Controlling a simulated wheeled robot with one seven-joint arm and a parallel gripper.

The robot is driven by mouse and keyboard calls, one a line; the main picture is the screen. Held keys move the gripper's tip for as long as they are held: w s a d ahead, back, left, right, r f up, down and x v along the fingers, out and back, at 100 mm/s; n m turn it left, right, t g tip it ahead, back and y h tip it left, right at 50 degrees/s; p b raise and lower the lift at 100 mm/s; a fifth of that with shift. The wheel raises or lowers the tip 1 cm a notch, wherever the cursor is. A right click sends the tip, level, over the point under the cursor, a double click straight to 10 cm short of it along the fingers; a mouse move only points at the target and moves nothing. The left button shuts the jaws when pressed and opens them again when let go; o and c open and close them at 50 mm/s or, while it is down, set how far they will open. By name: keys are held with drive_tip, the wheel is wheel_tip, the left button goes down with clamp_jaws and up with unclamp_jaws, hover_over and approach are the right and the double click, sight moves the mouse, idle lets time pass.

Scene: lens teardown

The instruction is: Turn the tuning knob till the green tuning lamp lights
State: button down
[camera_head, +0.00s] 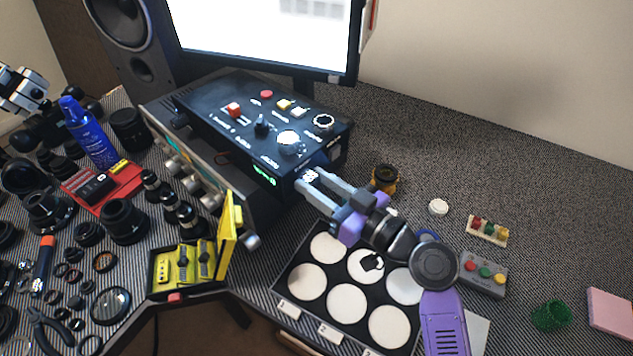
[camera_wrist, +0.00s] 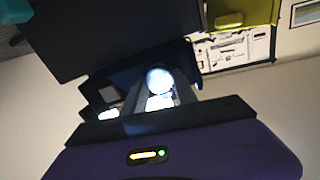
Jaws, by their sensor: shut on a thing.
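The black control box (camera_head: 215,115) stands below the monitor in the head view. My gripper (camera_head: 311,177) is at the right end of its front face, with its fingers closed around a small pale knob (camera_head: 309,174), which I take to be the tuning knob. In the wrist view a bright round pale knob end (camera_wrist: 159,80) shows between my fingers (camera_wrist: 160,95). The fingers hide part of the knob, and its pointer cannot be made out. A green lit readout (camera_head: 264,175) glows on the front face, left of my gripper. I cannot make out a separate green tuning lamp.
The box's top carries a large silver knob (camera_head: 288,141), a black knob (camera_head: 262,127) and a red switch (camera_head: 234,109). A black tray with white discs (camera_head: 348,303) lies under my arm. A yellow case (camera_head: 228,232) stands open to the left.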

drive_tip(key=shift+m, duration=0.4)
drive_tip(key=shift+d+m, duration=0.1)
drive_tip(key=shift+m, duration=2.4)
drive_tip(key=shift+f, duration=0.1)
drive_tip(key=c, duration=1)
unclamp_jaws()
drive_tip(key=shift+o, duration=0.2)
drive_tip(key=b+v, duration=0.1)
drive_tip(key=v, duration=0.6)
drive_tip(key=shift+s+d, duration=0.25)
drive_tip(key=shift+s, duration=0.05)
